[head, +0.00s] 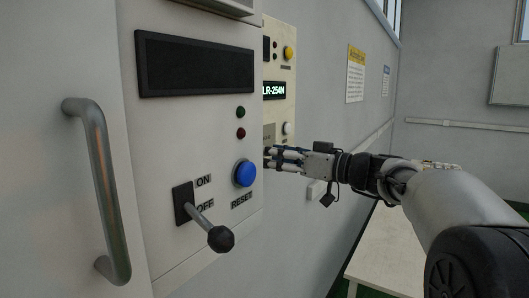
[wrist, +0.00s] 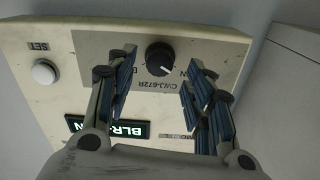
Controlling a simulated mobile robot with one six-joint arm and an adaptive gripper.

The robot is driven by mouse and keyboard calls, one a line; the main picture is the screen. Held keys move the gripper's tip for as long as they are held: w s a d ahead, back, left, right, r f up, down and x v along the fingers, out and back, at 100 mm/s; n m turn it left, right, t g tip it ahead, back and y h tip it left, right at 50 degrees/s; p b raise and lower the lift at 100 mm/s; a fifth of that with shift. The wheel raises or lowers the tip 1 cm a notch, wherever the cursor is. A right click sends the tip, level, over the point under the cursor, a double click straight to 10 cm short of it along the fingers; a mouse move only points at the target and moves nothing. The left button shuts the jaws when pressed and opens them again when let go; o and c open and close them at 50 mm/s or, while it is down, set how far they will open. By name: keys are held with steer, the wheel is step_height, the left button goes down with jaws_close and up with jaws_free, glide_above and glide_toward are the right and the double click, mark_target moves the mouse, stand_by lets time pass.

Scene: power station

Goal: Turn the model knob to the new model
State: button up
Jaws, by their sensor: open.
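The black model knob (wrist: 160,58) with a white pointer mark sits on a beige panel (wrist: 215,40), seen upside down in the wrist view. Lettering below it there reads CWJ-672R. My gripper (wrist: 160,60) is open, its fingers to the left and right of the knob in the picture; contact cannot be told. A display (wrist: 122,129) on the panel shows green text, partly hidden by a finger. In the head view my gripper (head: 267,156) points left at the lower part of the beige panel (head: 271,110). The knob is hidden there. The display (head: 273,90) reads LR-254N, its left part cut off.
A white SET button (wrist: 43,72) is beside the knob. In the head view a nearer grey cabinet (head: 195,120) carries a blue RESET button (head: 244,173), an ON/OFF lever (head: 221,238) and a handle (head: 100,190). A pale table (head: 385,250) is below my arm.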

steer(key=shift+x, duration=1.6)
steer(key=c, duration=1.1)
